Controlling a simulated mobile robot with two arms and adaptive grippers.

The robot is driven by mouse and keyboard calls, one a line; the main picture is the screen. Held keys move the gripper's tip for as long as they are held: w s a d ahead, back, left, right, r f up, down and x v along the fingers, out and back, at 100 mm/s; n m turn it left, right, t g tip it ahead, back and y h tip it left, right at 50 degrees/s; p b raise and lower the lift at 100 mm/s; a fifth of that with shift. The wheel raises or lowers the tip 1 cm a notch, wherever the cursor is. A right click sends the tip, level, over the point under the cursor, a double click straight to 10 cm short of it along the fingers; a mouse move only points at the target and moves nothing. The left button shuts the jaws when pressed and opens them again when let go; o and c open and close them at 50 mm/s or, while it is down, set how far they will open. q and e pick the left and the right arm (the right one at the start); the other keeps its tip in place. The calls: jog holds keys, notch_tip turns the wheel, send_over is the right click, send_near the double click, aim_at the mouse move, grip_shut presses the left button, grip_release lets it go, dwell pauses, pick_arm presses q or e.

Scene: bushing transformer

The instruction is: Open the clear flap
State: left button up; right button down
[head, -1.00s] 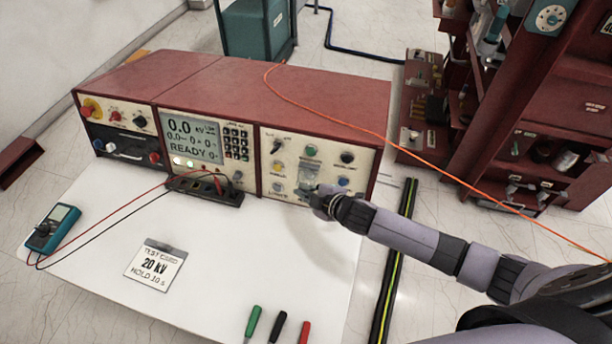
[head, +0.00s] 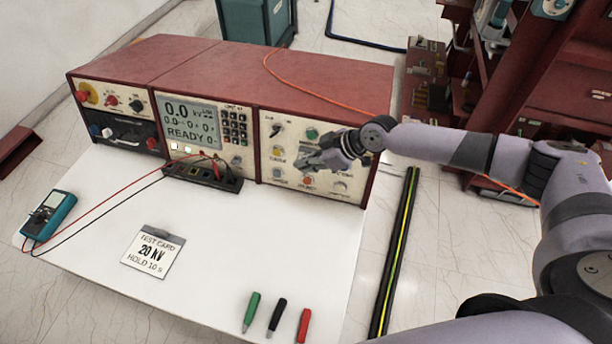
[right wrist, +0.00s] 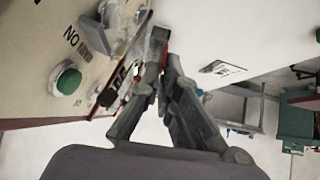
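My right gripper (head: 308,161) is in front of the right-hand control panel (head: 268,150) of the red-topped test console. It also shows in the right wrist view (right wrist: 152,68), where its fingers converge close to the panel face. A small see-through piece, seemingly the clear flap (right wrist: 137,45), shows beside the fingertips there. Whether the fingers touch or hold it, and how far it is raised, is unclear. In the head view the gripper covers the flap's place. A green button (right wrist: 68,80) shows on the panel. My left gripper is not in view.
The console display (head: 190,122) reads 0.0 kV and READY. A test card (head: 153,252), a blue meter (head: 48,214) with leads and several coloured tools lie on the white table (head: 240,240). An orange cable (head: 310,88) crosses the console top.

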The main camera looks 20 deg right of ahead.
jog(key=b, duration=0.1)
jog(key=g+b, duration=0.1)
jog(key=b, duration=0.1)
jog(key=shift+w+d+r+m+y, duration=0.2)
jog(key=shift+w+m+y, duration=0.15)
jog(key=shift+m+y, duration=0.05)
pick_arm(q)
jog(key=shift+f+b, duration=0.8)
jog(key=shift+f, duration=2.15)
pick_arm(e)
jog(key=shift+w+d+r+m+g+y, duration=0.15)
jog(key=shift+r+m+g+y, duration=0.2)
jog(key=shift+r+g, duration=0.2)
jog(key=shift+r, duration=0.15)
jog(key=c, duration=1.8)
grip_release()
jog(key=shift+c, duration=0.2)
jog(key=v, duration=1.2)
